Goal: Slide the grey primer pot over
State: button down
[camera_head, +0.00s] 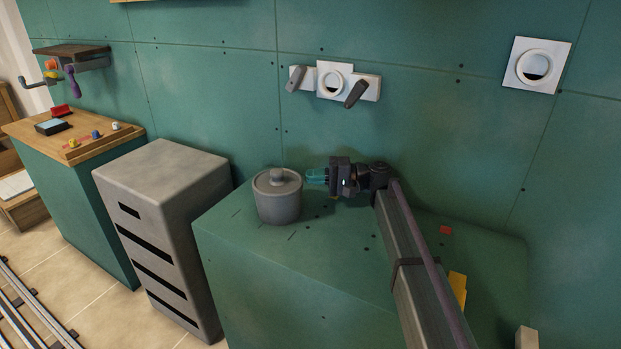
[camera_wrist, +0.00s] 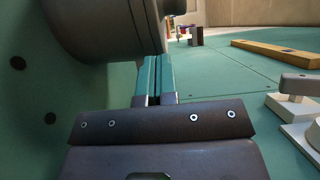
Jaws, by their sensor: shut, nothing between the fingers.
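The grey primer pot (camera_head: 278,205), round with a knobbed lid, stands upright on the green cabinet top (camera_head: 335,250), near its left end. My gripper (camera_head: 309,176) is at the pot's right side, level with its upper part, teal fingers pointing left at it. The fingers are together with nothing between them. In the wrist view the pot (camera_wrist: 100,38) fills the upper left, and the closed fingertips (camera_wrist: 152,62) lie alongside its rim. I cannot tell whether they touch it. Short dark marks lie on the top around the pot.
A grey drawer unit (camera_head: 165,175) stands left of the green cabinet. The green wall behind carries white fittings with levers (camera_head: 334,83) and a square white plate (camera_head: 537,65). A small red piece (camera_head: 446,230) and a yellow piece (camera_head: 458,288) lie to the right.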

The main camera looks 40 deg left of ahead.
aim_at(300, 214)
notch_tip(300, 214, down, 4)
jog(key=shift+r+b, duration=0.1)
jog(key=shift+b, duration=1.05)
jog(key=shift+s+r+p, duration=0.25)
jog(key=shift+s+p, duration=0.05)
jog(key=shift+s, duration=0.25)
jog(key=s, duration=0.4)
jog(key=shift+s+a, duration=0.15)
jog(key=shift+a, duration=0.2)
